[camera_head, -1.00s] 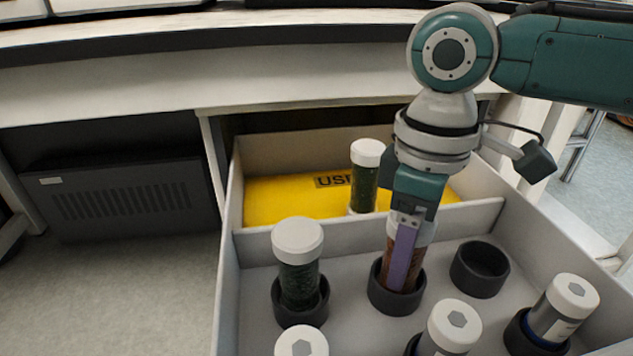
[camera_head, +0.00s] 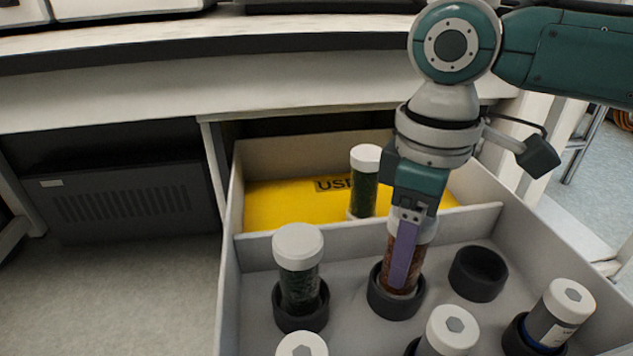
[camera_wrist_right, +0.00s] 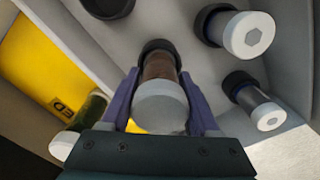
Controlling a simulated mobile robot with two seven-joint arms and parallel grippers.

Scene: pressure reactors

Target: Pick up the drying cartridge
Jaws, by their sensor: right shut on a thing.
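A cartridge with brown-orange filling and a white cap (camera_head: 416,267) stands upright in a dark round holder (camera_head: 396,300) in the drawer. My right gripper (camera_head: 404,258) reaches down from above and is shut on it, one purple finger showing along its near side. In the right wrist view the same cartridge (camera_wrist_right: 160,95) sits between the two purple fingers, its lower end at the dark holder ring (camera_wrist_right: 158,48). The task's label on the cartridge cannot be read. My left gripper is not in view.
A dark green cartridge (camera_head: 299,270) stands in a holder to the left; another green one (camera_head: 364,185) stands in the rear yellow compartment (camera_head: 290,200). An empty holder (camera_head: 478,272) is to the right. Several white-capped cartridges fill the front. A divider (camera_head: 468,219) crosses the drawer.

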